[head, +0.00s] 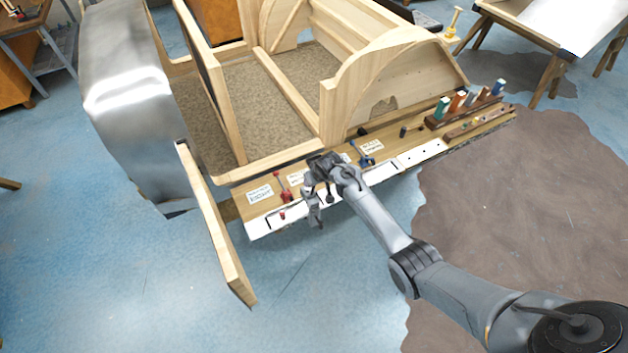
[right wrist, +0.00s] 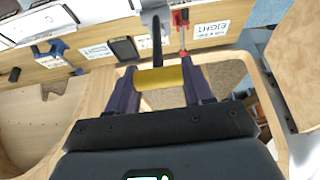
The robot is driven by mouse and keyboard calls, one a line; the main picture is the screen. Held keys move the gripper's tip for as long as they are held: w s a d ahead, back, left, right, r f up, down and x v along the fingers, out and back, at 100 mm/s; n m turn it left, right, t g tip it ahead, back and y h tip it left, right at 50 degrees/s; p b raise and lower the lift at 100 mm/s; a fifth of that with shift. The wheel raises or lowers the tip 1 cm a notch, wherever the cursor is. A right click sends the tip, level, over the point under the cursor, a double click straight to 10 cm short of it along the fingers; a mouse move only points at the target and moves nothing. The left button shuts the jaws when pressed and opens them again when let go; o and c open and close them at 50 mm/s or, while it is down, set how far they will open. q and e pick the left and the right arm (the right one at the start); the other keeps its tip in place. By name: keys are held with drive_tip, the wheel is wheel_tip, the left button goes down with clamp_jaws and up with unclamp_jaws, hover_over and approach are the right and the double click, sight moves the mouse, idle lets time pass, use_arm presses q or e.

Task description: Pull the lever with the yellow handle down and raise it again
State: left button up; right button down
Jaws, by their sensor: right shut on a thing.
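The yellow handle (right wrist: 160,77) lies crosswise between the two fingers of my right gripper (right wrist: 168,84) in the right wrist view. The fingers are shut on it, one at each end. The dark lever rod (right wrist: 157,42) runs from the handle toward the white strip of the panel. In the head view my right gripper (head: 314,205) is at the front edge of the wooden panel (head: 408,130), and it hides the yellow handle. My left gripper is not in view.
A red-handled lever (head: 281,188) is just left of my right gripper, and a blue one (head: 366,160) is to the right. White labels (head: 258,194) lie on the panel. A wooden car bodyframe (head: 335,105) stands behind. A wooden post (head: 215,225) juts forward at the left.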

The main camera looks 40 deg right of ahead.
drive_tip(key=shift+f, duration=0.1)
drive_tip(key=c, duration=0.8)
unclamp_jaws()
drive_tip(key=shift+c, duration=0.2)
drive_tip(key=o, duration=0.3)
drive_tip(key=shift+w, duration=0.1)
drive_tip(key=shift+r, duration=0.2)
drive_tip(key=shift+s+a+r, duration=0.1)
drive_tip(key=shift+s+r, duration=0.25)
drive_tip(key=shift+r, duration=0.25)
drive_tip(key=shift+p+v, duration=0.4)
drive_tip(key=shift+v, duration=4.2)
drive_tip(key=shift+s+f, duration=0.1)
